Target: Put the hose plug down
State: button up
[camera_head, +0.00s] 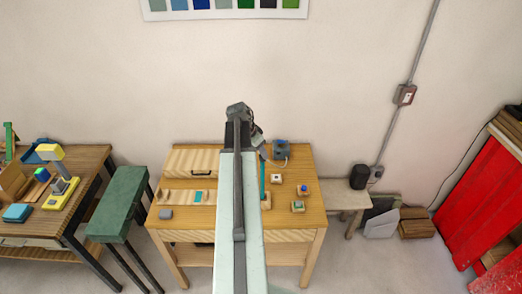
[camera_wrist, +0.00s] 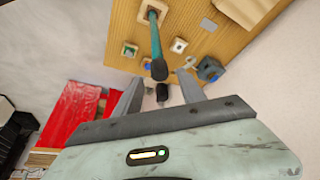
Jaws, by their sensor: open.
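My gripper (camera_wrist: 160,78) is open in the wrist view, with its two grey fingers apart. The box also shows in the head view (camera_head: 280,147), just right of my gripper (camera_head: 259,143), which is partly hidden there by my arm.
A teal rod (camera_wrist: 155,38) with a dark end stands up from a wooden block close to my fingers. Small wooden blocks (camera_head: 298,206) sit on the table's right part. A green bench (camera_head: 120,200) stands left, a red panel (camera_head: 480,205) right.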

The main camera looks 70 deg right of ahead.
jog(key=w+a+r, duration=0.2)
jog(key=w+a, duration=0.4)
jog(key=a, duration=0.5)
jog(key=shift+w, duration=0.35)
